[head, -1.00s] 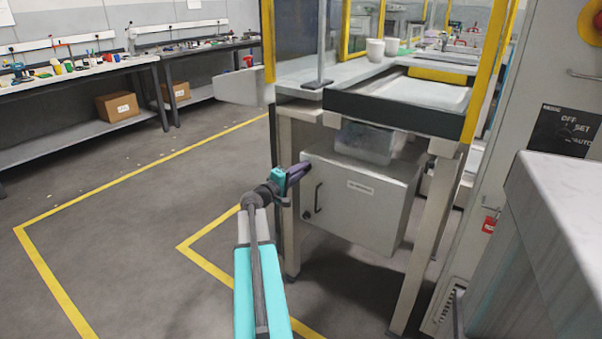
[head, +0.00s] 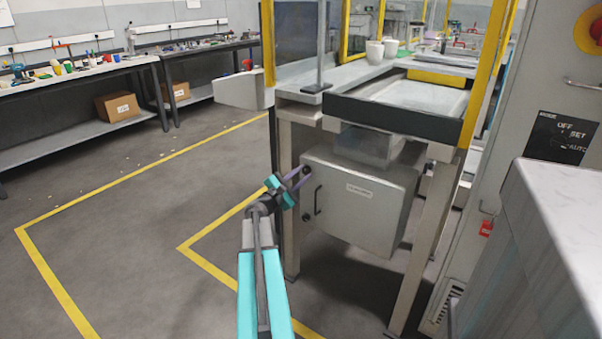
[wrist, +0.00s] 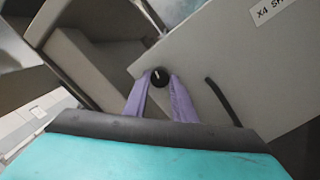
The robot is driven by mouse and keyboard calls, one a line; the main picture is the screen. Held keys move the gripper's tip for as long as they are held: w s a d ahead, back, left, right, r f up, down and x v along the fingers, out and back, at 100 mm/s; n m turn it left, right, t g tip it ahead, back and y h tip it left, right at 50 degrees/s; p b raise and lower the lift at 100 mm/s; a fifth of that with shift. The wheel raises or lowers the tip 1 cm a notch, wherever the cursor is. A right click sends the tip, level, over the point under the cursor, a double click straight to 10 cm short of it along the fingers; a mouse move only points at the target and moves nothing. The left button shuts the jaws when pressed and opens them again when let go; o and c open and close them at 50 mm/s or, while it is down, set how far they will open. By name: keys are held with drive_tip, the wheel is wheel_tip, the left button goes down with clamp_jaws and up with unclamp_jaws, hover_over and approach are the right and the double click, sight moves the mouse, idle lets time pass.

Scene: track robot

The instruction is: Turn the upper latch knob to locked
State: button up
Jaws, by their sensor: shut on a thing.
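The grey cabinet (head: 355,205) hangs under the bench, its door shut. Its upper latch knob (wrist: 159,77) is small, round and black with a white mark that runs nearly upright in the wrist view. My gripper (wrist: 160,81) has its two purple fingers on either side of this knob, shut on it. In the head view my gripper (head: 303,173) is at the upper left corner of the cabinet door and mostly hides the knob. A lower dark knob (head: 306,217) sits below, clear of my gripper. I cannot read any locked marking.
A dark bar handle (head: 317,200) stands out from the door close to the right of my gripper. The bench leg (head: 290,245) is just left of the cabinet. Open floor (head: 150,240) lies to the left.

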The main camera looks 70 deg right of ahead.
drive_tip(key=shift+n+p, duration=0.5)
drive_tip(key=shift+n, duration=0.8)
drive_tip(key=o, duration=1)
drive_tip(key=shift+s, duration=0.1)
drive_tip(key=shift+o, duration=0.2)
drive_tip(key=shift+a, duration=0.1)
drive_tip(key=v, duration=1.3)
drive_tip(key=shift+a, duration=0.3)
